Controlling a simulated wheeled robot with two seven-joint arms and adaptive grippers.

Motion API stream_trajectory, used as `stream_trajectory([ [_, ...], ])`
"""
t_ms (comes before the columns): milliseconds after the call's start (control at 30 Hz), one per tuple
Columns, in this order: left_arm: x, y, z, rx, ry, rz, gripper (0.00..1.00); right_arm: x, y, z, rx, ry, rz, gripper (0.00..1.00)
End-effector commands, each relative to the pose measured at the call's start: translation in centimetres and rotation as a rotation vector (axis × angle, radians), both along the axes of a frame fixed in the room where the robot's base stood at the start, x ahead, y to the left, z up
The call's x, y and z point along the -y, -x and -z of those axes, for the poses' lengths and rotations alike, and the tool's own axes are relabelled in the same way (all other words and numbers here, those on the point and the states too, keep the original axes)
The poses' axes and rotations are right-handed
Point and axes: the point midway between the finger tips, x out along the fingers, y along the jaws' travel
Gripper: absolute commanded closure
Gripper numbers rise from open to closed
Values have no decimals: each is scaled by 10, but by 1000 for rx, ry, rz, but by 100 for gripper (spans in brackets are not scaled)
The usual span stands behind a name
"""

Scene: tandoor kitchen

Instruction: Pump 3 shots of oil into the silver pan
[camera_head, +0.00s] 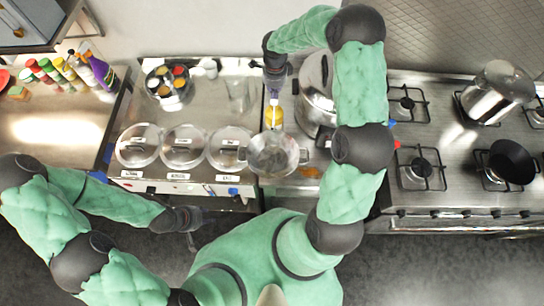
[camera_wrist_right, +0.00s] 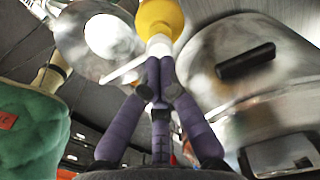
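The silver pan (camera_head: 272,157) sits at the front edge of the counter; it also shows in the right wrist view (camera_wrist_right: 85,52). The yellow oil bottle (camera_head: 274,117) stands just behind the pan. In the right wrist view the yellow bottle (camera_wrist_right: 160,16) has a white pump top with a spout pointing toward the pan. My right gripper (camera_head: 274,88) is over the bottle, its purple fingers (camera_wrist_right: 160,72) together at the pump top. I cannot tell whether they press it. My left gripper (camera_head: 190,220) is low in front of the counter, away from the bottle; its fingers are unclear.
A large silver pot (camera_head: 316,95) stands close to the right of the bottle. Several lidded containers (camera_head: 184,146) line the counter left of the pan. The stove holds a black pan (camera_head: 512,160) and a silver pot (camera_head: 497,92). A clear glass (camera_head: 240,95) stands behind the containers.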

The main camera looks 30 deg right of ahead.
Motion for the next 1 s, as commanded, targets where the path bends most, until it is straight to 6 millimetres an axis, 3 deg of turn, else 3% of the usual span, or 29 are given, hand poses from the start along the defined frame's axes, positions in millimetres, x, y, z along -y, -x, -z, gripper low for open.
stream_trajectory([
  [1000,0,0,26,0,0,0,60,0,0,24,0,0,0,100],
])
